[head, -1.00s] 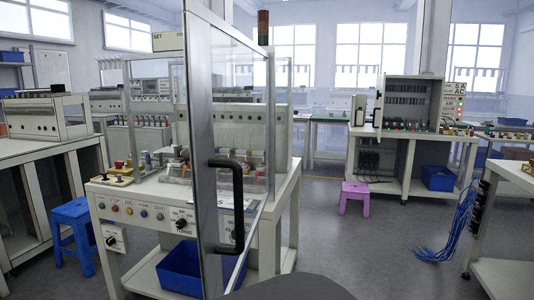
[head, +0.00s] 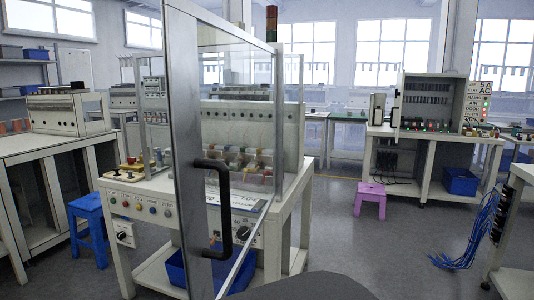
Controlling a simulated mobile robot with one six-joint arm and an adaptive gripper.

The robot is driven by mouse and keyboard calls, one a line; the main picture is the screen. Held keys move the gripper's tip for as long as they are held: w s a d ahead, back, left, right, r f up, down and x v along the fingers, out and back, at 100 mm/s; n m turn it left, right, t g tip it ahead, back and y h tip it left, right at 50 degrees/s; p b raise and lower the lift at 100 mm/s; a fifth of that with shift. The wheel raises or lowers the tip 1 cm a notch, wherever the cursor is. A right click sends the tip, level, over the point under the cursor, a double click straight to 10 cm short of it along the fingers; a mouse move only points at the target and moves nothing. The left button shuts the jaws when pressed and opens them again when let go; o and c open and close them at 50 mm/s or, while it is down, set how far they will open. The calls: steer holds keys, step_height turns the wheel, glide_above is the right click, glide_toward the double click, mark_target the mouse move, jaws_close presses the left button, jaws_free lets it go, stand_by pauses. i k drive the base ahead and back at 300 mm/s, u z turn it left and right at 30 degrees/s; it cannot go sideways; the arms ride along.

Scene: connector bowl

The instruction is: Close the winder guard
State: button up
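The winder guard is a clear panel in a metal frame (head: 183,130) on the winder machine (head: 140,190). In the head view it stands swung open toward me, its near edge upright left of the middle. A black handle (head: 226,195) sits on its near side. Behind the panel, several spools and coloured parts show on the machine's bench. A dark rounded shape at the bottom middle may be part of my own body. My gripper is not in view.
A blue stool (head: 90,222) stands left of the winder, and a blue bin (head: 190,268) lies on its lower shelf. A purple stool (head: 371,195) stands on open grey floor. Blue cables (head: 472,230) hang from a bench at the right.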

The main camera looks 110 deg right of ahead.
mark_target(179, 18)
steer(key=u, duration=0.45)
steer(key=k, duration=0.65)
steer(key=z, duration=0.8)
